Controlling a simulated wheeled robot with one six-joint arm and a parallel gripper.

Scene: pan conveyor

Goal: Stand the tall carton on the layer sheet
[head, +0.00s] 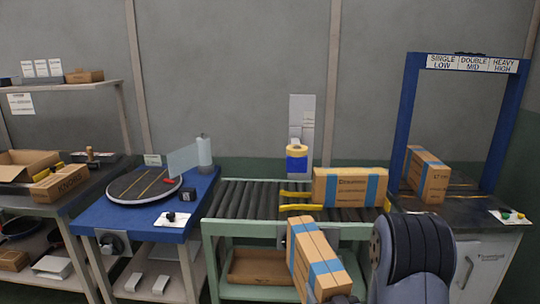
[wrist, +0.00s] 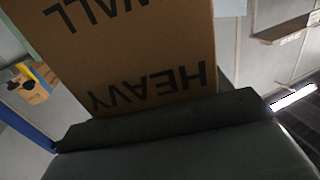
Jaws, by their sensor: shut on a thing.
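A tall brown carton (head: 312,252) with blue tape bands shows at the bottom centre of the head view, tilted, in front of the conveyor. My gripper (wrist: 165,120) is shut on it. In the wrist view the carton (wrist: 130,50) fills the upper middle, with the upside-down words "HEAVY" and "WALL" on its face. A dark gripper part lies along its lower edge. In the head view my arm hides part of the area to the right of the carton, and the gripper's fingertips cannot be made out. I cannot pick out a layer sheet in either view.
A taped carton (head: 337,190) lies on the roller conveyor (head: 240,200) beside yellow guides. Another carton (head: 428,178) stands under the blue arch (head: 402,120) at right. A round turntable (head: 125,190) sits on the blue table (head: 200,205). An open box (head: 25,170) is far left.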

